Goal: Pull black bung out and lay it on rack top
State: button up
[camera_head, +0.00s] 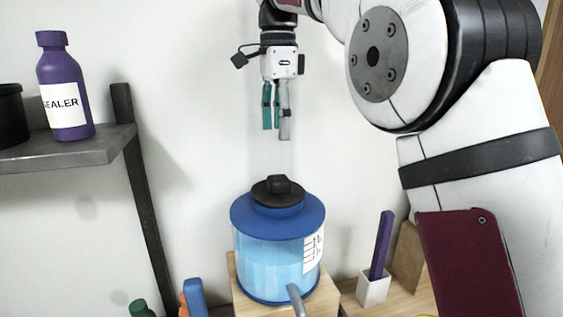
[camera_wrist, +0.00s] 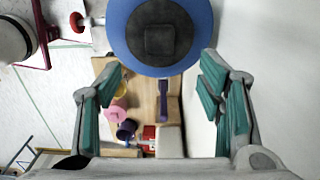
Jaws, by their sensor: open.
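The black bung (camera_head: 278,190) sits in the blue lid of a clear dispenser (camera_head: 275,265) that holds blue liquid. In the wrist view the bung (camera_wrist: 160,38) shows from above at the top, with a square grip in its middle. My gripper (camera_head: 276,132) hangs above the bung, pointing down, apart from it and empty. Its fingers are spread wide in the wrist view (camera_wrist: 163,90). The rack top (camera_head: 60,152) is a grey shelf at the left.
A purple sealer bottle (camera_head: 64,90) and a black container (camera_head: 10,115) stand on the rack top. The dispenser stands on a wooden block (camera_head: 238,290). A white holder (camera_head: 373,288) with a purple stick stands at its right.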

aim_at(278, 178)
notch_tip(278, 178, down, 12)
jog(key=p, duration=0.2)
jog(key=shift+s+p, duration=0.1)
jog(key=shift+p, duration=0.2)
grip_shut()
dwell(0.4)
